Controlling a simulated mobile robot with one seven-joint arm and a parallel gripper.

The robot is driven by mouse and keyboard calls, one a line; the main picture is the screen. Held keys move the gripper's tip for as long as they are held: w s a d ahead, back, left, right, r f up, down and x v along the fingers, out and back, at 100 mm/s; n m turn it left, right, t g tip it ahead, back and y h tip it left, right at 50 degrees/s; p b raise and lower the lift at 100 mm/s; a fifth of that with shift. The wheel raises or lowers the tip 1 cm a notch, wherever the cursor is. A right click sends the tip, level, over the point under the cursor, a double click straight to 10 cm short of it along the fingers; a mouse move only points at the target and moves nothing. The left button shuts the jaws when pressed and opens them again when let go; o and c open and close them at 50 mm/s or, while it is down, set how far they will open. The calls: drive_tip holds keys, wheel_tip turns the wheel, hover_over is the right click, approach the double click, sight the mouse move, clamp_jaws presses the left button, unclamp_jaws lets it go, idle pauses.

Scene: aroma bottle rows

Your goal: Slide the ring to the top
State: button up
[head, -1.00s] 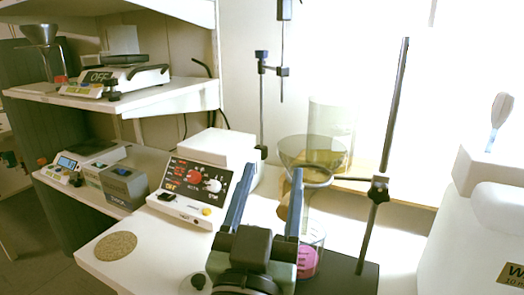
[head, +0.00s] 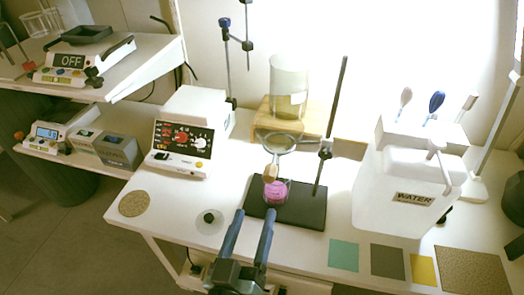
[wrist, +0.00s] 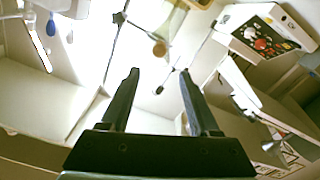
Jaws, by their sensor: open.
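A dark stand (head: 287,212) on the white bench carries a tilted-looking dark rod (head: 338,95). The ring (head: 281,149) juts left from a black clamp (head: 326,149) partway up the rod. A grey glass funnel sits in or at the ring; its exact outline is unclear. My gripper (head: 255,214) is open and empty, in front of the base and apart from the ring and clamp. The wrist view shows its two fingers (wrist: 160,80) spread with nothing between them.
A control box (head: 182,138) with dials stands left. Behind the stand, a glass cylinder (head: 289,85) rests on a wooden block. A white water container (head: 405,190) stands right. Coloured mats (head: 387,261) lie at the front right. A shelf unit (head: 120,95) is at the far left.

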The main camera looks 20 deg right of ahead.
sight(268, 178)
drive_tip(key=p+x, duration=0.3)
drive_tip(key=x, duration=0.9)
drive_tip(key=shift+w+d, duration=0.1)
drive_tip(key=shift+d, duration=0.15)
clamp_jaws()
idle(1.1)
